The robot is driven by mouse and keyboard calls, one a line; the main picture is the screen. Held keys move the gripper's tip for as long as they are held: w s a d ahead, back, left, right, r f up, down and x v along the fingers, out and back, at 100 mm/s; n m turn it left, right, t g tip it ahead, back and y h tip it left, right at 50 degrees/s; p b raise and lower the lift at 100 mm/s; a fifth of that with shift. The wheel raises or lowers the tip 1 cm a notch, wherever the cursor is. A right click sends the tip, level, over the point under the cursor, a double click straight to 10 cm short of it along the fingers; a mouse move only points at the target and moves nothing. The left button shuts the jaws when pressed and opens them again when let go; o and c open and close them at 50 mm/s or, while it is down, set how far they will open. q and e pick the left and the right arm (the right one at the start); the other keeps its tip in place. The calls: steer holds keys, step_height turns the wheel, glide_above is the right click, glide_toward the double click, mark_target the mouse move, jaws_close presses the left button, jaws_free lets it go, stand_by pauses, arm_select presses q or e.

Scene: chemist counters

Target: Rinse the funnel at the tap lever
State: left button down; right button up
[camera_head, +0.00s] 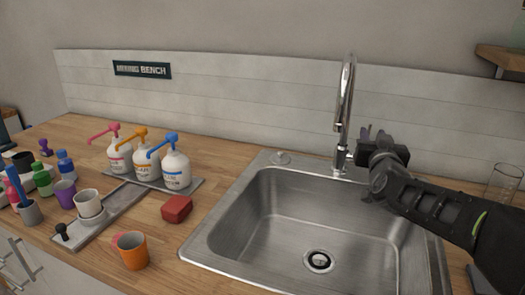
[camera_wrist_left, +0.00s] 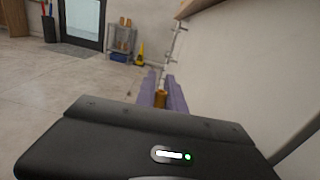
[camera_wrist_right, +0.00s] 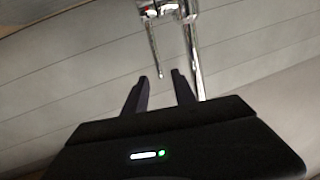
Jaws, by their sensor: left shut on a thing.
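The chrome tap (camera_head: 345,110) stands behind the sink (camera_head: 255,215). Its lever is hard to make out in the head view, beside my right gripper (camera_head: 368,135). My left gripper (camera_wrist_left: 162,88) shows only in the left wrist view. It is shut on a small orange-brown thing (camera_wrist_left: 160,98), mostly hidden between the fingers; I cannot tell if it is the funnel. No other funnel stands out clearly.
Three pump bottles (camera_head: 146,160) stand on a tray left of the sink. A red block (camera_head: 177,208) and an orange cup (camera_head: 132,251) are near the sink's left edge. Several small cups and bottles crowd the far left. A clear glass (camera_head: 502,182) stands at the right.

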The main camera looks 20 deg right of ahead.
mark_target(369, 127)
steer(key=p+x, duration=0.1)
steer(key=x, duration=0.7)
steer(key=shift+w+d, duration=0.15)
steer(key=shift+w, duration=0.1)
jaws_close()
steer(key=shift+f, duration=0.1)
stand_by(0.9)
